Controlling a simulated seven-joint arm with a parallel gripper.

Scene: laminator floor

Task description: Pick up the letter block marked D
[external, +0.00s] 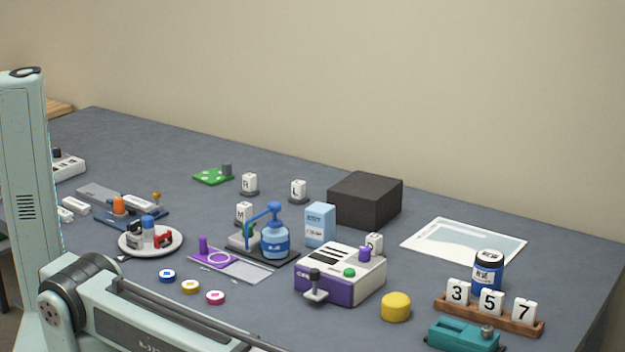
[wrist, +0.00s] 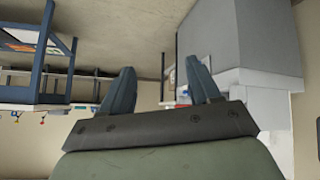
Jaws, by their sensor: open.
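The purple and white machine (external: 338,283), a blue pump bottle (external: 275,241), a light blue box (external: 320,225) and a black box (external: 365,200) crowd the middle. Number blocks sit in a wooden rack (external: 512,318) at right. The table's back left is fairly clear.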

